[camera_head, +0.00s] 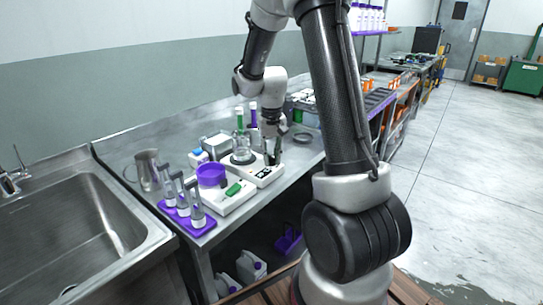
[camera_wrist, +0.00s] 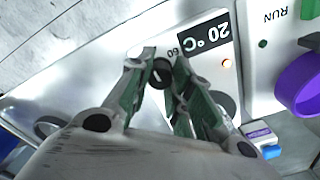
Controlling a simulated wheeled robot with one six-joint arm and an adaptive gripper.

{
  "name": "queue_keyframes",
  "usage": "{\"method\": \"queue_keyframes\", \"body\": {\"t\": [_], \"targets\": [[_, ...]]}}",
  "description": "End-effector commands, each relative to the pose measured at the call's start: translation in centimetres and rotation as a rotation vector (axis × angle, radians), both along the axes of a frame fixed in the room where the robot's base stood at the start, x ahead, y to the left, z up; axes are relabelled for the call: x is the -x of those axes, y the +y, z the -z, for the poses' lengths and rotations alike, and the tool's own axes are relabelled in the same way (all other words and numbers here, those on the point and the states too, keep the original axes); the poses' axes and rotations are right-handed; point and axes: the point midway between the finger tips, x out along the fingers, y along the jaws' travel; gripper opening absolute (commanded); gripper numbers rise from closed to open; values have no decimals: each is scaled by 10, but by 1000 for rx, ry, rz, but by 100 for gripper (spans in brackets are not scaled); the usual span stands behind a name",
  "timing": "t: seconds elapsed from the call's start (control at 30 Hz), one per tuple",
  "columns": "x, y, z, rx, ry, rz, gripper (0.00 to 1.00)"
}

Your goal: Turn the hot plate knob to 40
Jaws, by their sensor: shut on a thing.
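The white hot plate (camera_head: 264,180) stands on the steel bench in the head view, a glass vessel on its plate. In the wrist view its pale panel (camera_wrist: 190,25) fills the upper middle. Its black display (camera_wrist: 207,38) reads 20 °C, upside down, with a small lit orange dot nearby. The dark round knob (camera_wrist: 162,74) sits between my fingertips, beside a printed 60. My gripper (camera_wrist: 162,64) is shut on the knob, pointing down at the panel; in the head view my gripper (camera_head: 272,155) is over the front of the hot plate. My fingers hide part of the dial.
A second white device with a purple ring (camera_head: 211,174) and green display stands close beside the hot plate. A purple rack (camera_head: 190,221) of bottles is at the bench's front edge.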

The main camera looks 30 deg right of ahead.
Motion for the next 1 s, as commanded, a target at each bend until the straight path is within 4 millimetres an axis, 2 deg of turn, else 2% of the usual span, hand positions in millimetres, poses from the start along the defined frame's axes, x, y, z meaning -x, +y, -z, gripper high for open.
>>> {"method": "queue_keyframes", "body": {"t": [0.3,0.7,0.73,0.83,0.87,1.0], "targets": [[-2,0,-1,1,-6,73,0],[-2,-1,-1,2,-7,78,0],[-2,-1,-2,2,-7,78,23],[-2,-1,-1,1,-6,78,41],[-2,-1,-1,1,-6,78,44],[-1,0,-1,1,-4,78,44]]}}
